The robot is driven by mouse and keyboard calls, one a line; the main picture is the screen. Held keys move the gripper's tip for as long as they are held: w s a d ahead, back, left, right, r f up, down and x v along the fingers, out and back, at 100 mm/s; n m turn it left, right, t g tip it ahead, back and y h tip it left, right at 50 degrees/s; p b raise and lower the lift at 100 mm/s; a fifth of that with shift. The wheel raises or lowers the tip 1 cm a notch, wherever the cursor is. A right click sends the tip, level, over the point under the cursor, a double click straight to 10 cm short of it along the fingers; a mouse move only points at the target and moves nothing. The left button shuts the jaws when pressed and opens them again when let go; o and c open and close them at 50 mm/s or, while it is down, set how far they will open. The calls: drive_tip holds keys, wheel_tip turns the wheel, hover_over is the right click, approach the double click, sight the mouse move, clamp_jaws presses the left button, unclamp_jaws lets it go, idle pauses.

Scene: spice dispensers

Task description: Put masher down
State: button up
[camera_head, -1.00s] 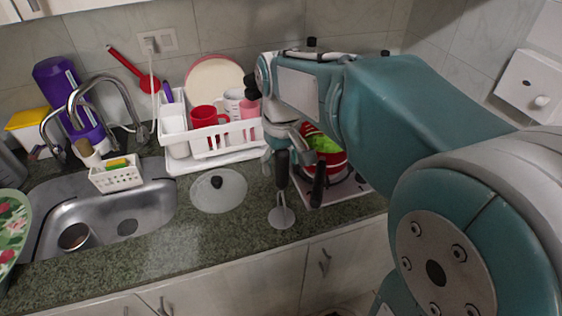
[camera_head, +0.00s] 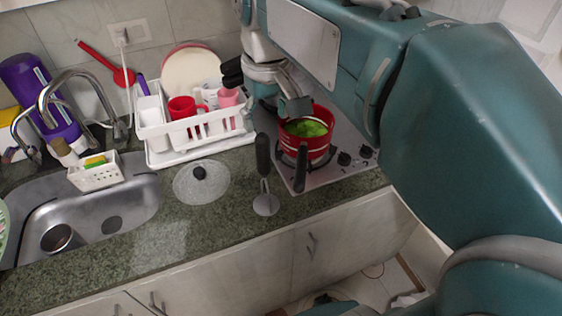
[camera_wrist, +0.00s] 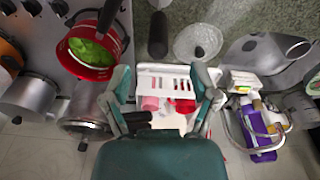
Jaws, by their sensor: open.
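The masher (camera_head: 263,158), with a black handle and a round grey metal head, is on the green counter between the pot lid and the stove. Its head points toward the counter's front edge. In the wrist view the masher's black handle (camera_wrist: 158,36) shows near the top middle, and its head is out of frame. My gripper (camera_head: 286,96) is above and behind the masher, near the red pot and the dish rack. In the wrist view its two fingers (camera_wrist: 161,72) are spread wide, with nothing held between them and the masher apart from them.
The red pot (camera_head: 317,146) with green food stands on the stove (camera_head: 335,172), its black handle toward the masher. A glass lid (camera_head: 202,186) lies left of the masher. A white dish rack (camera_head: 205,135) stands behind it, and the sink (camera_head: 85,212) is at left.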

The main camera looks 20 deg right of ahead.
drive_tip(key=s+f+m+t, duration=0.1)
drive_tip(key=s+f+t, duration=0.3)
drive_tip(key=s+f, duration=0.5)
drive_tip(key=shift+s+f+m, duration=0.4)
drive_tip(key=shift+s, duration=0.6)
